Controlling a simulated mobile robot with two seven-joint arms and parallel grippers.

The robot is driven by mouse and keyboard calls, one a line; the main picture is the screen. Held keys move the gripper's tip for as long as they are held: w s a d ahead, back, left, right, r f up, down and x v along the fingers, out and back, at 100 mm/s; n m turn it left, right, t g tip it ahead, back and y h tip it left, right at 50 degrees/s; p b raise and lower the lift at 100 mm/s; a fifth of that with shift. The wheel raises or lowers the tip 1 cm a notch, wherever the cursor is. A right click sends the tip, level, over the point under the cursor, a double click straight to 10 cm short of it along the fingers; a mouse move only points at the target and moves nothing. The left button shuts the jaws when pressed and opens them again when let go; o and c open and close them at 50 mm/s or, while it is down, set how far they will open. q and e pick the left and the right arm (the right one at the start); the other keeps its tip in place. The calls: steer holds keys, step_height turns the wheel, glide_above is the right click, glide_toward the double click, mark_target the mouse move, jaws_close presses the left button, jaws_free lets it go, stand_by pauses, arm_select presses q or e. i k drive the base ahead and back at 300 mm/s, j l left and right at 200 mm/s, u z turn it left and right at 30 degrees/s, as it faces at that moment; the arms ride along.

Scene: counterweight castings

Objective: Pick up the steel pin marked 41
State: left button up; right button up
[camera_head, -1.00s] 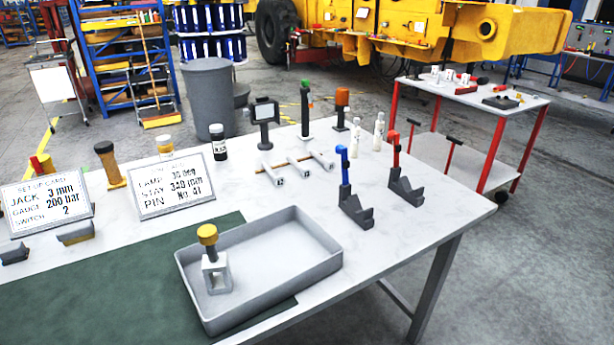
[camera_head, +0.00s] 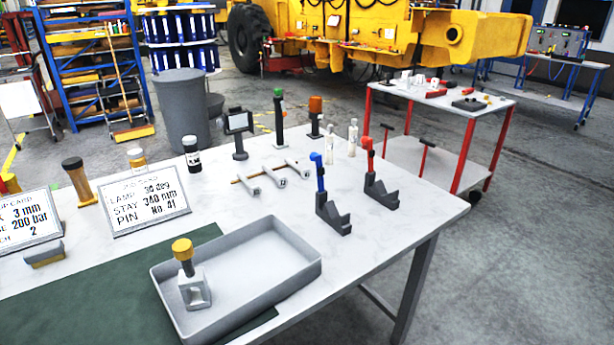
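Several short grey steel bars, likely the pins, lie across a thin brown rod (camera_head: 237,180) on the table. One grey bar (camera_head: 247,183) is at the left. A middle bar (camera_head: 274,176) has a small end mark that looks like 12. Another bar (camera_head: 297,168) is at the right. I cannot read a 41 on any of them. A white card (camera_head: 150,203) reads "PIN No 41" on its bottom line, under lamp and stay lines. Neither of my grippers is in view.
A grey tray (camera_head: 308,282) holds a pale block with a yellow-topped post (camera_head: 183,250). Blue-handled (camera_head: 317,172) and red-handled (camera_head: 369,158) fixtures stand right of the bars. Two white bottles (camera_head: 353,137) (camera_head: 329,143) stand behind. A red-legged cart (camera_head: 464,155) is beyond.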

mark_target(305, 174)
steer(key=i+l+z, duration=0.45)
steer(key=l, duration=0.25)
steer(key=i+l+z, duration=0.35)
steer(key=l+z, duration=0.15)
steer(key=i+l+z, duration=0.65)
steer(key=i+z, duration=0.3)
steer(key=i, duration=0.15)
steer(key=i+u, duration=0.2)
steer(key=i, duration=0.3)
steer(key=i+l+u, duration=0.15)
steer(key=i, duration=0.3)
steer(key=i+l+u, duration=0.2)
steer(key=i, duration=0.3)
steer(key=i+j+u, duration=0.15)
steer(key=i+u, duration=0.15)
steer(key=u, duration=0.15)
steer(key=i+u, duration=0.65)
steer(key=u, duration=0.25)
steer(key=i+j+u, duration=0.15)
steer(key=i+u, duration=0.15)
steer(key=u, duration=0.2)
steer(key=i+u, duration=0.3)
steer(key=u, duration=0.15)
steer(key=i+l+u, duration=0.1)
steer(key=i+u, duration=0.2)
steer(key=u, duration=0.2)
